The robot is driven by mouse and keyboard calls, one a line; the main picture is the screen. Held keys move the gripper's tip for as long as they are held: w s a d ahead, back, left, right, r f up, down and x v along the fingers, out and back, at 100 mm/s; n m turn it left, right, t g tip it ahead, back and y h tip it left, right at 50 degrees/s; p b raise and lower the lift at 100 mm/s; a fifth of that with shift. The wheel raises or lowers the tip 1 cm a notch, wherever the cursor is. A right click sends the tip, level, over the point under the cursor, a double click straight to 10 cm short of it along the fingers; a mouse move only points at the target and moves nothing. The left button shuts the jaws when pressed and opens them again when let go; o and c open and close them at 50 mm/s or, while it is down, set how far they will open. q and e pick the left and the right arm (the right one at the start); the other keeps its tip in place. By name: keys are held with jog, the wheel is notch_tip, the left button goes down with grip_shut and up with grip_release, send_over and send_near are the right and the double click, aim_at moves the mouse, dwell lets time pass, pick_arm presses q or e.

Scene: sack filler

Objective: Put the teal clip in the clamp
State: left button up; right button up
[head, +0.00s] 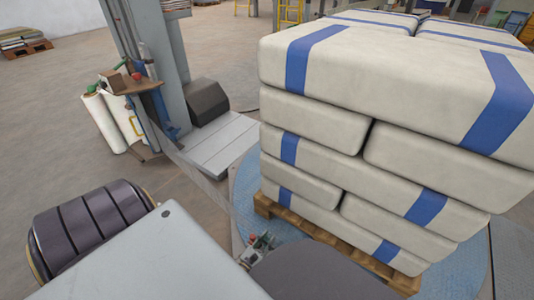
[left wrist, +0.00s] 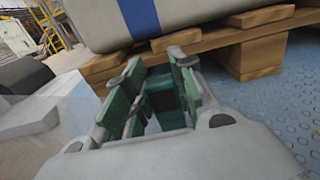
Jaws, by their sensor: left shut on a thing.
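My left gripper (head: 257,250) shows small in the head view, by the near left corner of the pallet and over the blue turntable. In the left wrist view its fingers (left wrist: 158,70) have green pads and are closed around a dark teal piece, which I take for the teal clip (left wrist: 168,100). The clip is partly hidden between the fingers. A small red spot shows beside the gripper in the head view, too small to identify. I cannot make out the clamp for certain. My right gripper is not in view.
White sacks with blue bands (head: 370,85) are stacked on a wooden pallet (head: 400,279) on the blue ribbed turntable (head: 245,190). A grey machine column (head: 160,45) stands behind. A translucent strip (head: 195,172) runs from it towards the turntable.

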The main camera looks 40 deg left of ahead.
aim_at(266, 245)
pick_arm(q)
jog(key=shift+f+b, duration=1.05)
jog(key=shift+f, duration=0.75)
jog(key=o, duration=1)
jog(key=shift+f, duration=0.1)
jog(key=shift+s, duration=0.1)
